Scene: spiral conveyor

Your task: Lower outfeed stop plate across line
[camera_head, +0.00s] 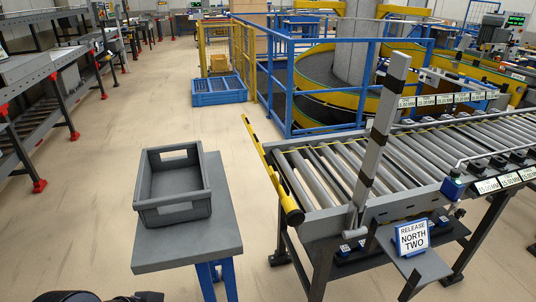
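A long grey plate with black bands (378,128) stands raised at the near end of the roller conveyor (345,165). It tilts a little to the right and meets a bracket at the conveyor's near corner. I take it to be the stop plate; it does not lie across the rollers. A yellow and black bar (272,170) runs along the conveyor's left end. A sign reading "RELEASE NORTH TWO" (412,238) stands on a small shelf below the plate. Dark parts, probably of my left arm, show at the bottom left edge. No gripper fingers are visible.
A grey open crate (174,211) sits on a small grey table (190,255) left of the conveyor, with a gap between. Blue railings (325,82) enclose a spiral conveyor behind. A blue pallet crate (218,98) lies further back.

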